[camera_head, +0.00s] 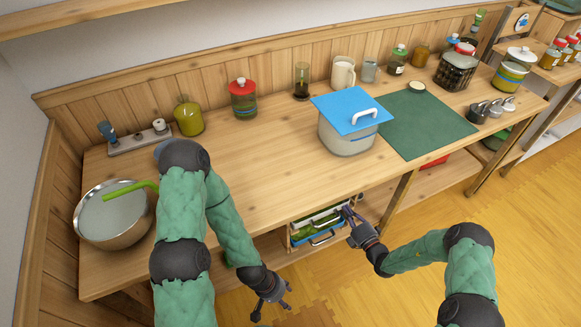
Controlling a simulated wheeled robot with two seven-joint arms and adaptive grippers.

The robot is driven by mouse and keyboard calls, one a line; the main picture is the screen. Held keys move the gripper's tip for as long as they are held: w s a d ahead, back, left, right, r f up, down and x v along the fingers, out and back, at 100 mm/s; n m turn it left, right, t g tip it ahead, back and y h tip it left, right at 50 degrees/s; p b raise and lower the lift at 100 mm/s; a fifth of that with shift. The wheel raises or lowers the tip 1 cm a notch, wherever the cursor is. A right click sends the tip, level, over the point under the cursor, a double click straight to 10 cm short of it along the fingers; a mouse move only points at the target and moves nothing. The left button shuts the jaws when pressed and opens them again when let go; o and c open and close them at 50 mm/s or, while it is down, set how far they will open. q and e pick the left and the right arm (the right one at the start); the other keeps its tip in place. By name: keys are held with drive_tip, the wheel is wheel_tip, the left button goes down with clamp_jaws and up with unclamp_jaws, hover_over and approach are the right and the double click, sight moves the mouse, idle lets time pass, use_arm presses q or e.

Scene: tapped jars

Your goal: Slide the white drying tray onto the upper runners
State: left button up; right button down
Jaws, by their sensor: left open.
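A small wooden rack (291,240) stands under the worktop near the middle. A thin white edge (318,214), which looks like the white drying tray, shows at the top of its opening. Green items and a blue-edged tray (322,239) show lower in the rack. The runners are too small and shaded to make out. My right gripper (347,212) is at the rack's right front corner, its fingers pointing toward the white edge. I cannot tell whether it touches or grips it. My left gripper (273,308) is open and empty, low in front of the worktop, over the floor.
The wooden worktop (250,170) overhangs the rack. A table leg (400,200) stands right of the rack.

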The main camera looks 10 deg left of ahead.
idle(0.4)
drive_tip(key=p+v, duration=0.1)
drive_tip(key=v, duration=0.4)
idle(0.4)
